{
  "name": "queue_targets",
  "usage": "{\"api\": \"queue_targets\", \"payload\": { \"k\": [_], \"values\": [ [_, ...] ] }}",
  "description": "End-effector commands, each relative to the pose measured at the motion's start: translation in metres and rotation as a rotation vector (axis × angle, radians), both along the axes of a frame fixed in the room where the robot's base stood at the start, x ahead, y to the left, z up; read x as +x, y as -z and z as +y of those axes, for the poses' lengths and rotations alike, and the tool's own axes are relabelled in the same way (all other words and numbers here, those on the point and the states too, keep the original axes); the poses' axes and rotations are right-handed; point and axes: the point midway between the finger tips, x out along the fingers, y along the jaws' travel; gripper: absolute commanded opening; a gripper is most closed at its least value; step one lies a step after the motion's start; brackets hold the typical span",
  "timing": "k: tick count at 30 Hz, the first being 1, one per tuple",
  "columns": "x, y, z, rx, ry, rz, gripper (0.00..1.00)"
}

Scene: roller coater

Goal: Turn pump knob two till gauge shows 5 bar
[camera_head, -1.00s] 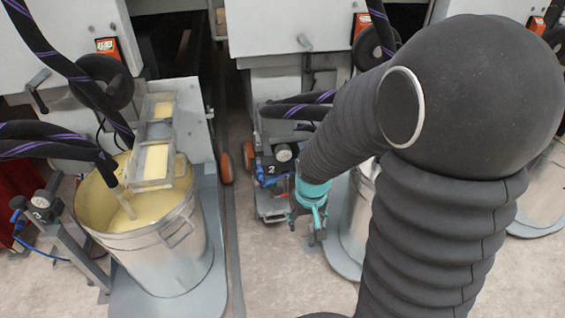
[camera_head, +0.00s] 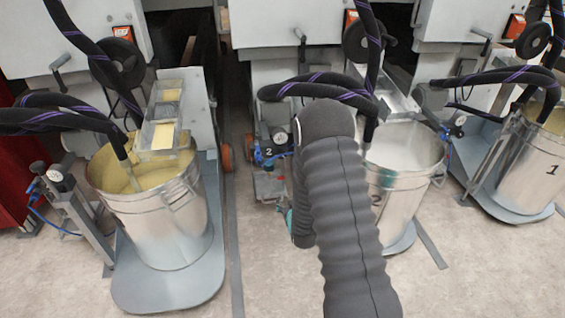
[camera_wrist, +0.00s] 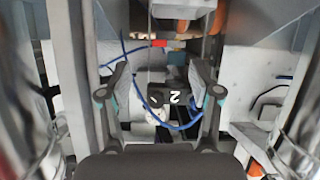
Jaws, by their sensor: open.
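Pump two (camera_head: 268,154), a small dark block marked 2, stands low on the left of the middle machine in the head view. Its round gauge (camera_head: 279,138) is too small to read. A blue part, probably the knob (camera_head: 258,156), shows at its left side. In the wrist view the block marked 2 (camera_wrist: 173,98) appears upside down between the fingers, with a blue hose looping under it. The knob there is partly hidden by the right finger. My gripper (camera_wrist: 160,66) is open and empty, facing the pump; in the head view my arm mostly hides it.
A metal bucket marked 2 (camera_head: 405,185) stands right of my arm. A bucket of yellow liquid (camera_head: 160,225) is at left, and bucket 1 (camera_head: 530,170) at far right. Blue hoses (camera_wrist: 175,127) hang near the fingers. Floor between the left and middle machines is clear.

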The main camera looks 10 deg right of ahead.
Motion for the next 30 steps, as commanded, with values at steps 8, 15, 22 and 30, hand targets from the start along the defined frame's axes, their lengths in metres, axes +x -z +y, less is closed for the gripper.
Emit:
{"api": "queue_targets", "payload": {
  "k": [8, 15, 22, 30],
  "values": [
    [0.024, -0.080, -0.001, -0.022, -0.004, -0.362, 0.64],
    [0.032, -0.092, 0.001, -0.028, -0.008, -0.418, 0.64],
    [0.068, -0.092, 0.002, -0.028, -0.009, -0.419, 0.64],
    [0.118, -0.092, 0.002, -0.028, -0.009, -0.417, 0.64]
  ]
}}
